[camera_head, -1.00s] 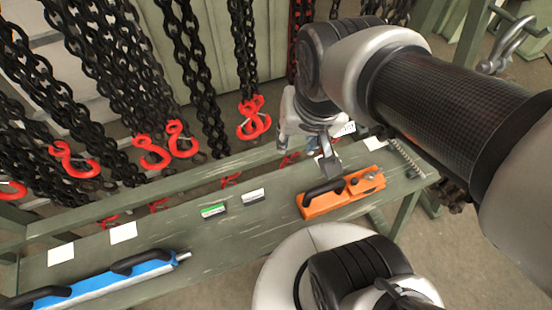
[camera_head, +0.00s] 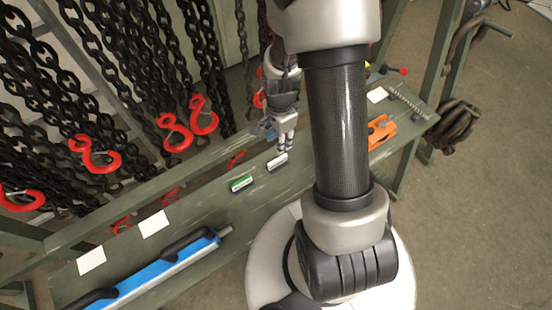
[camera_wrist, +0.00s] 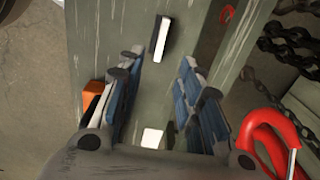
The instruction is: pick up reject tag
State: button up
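Two small block-like tags lie on the green bench. One has a white face and dark sides (camera_head: 277,163); the other has a green and white face (camera_head: 241,183) and lies to its left. No lettering is readable, so I cannot tell from the pictures which is the reject tag. My gripper (camera_head: 285,149) hangs just above and behind the white tag. In the wrist view my gripper (camera_wrist: 160,64) has its two blue-padded fingers wide apart with nothing between them. The white and dark tag (camera_wrist: 160,38) lies beyond the fingertips, apart from them.
The green bench (camera_head: 200,210) carries a blue tool (camera_head: 165,272) at left and an orange tool (camera_head: 381,131) at right, partly behind my arm. White squares (camera_head: 153,224) lie on it. Black chains with red hooks (camera_head: 174,132) hang along the far side.

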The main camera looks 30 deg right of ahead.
aim_at(277, 160)
notch_tip(277, 160, down, 8)
jog(key=shift+a+f+b, duration=0.1)
jog(key=shift+f+b, duration=0.05)
jog(key=shift+b, duration=1.1)
jog(key=f+b, duration=0.2)
jog(key=f, duration=0.3)
jog(key=shift+a+f, duration=0.1)
jog(key=shift+a, duration=0.1)
jog(key=shift+c, duration=0.5)
grip_shut()
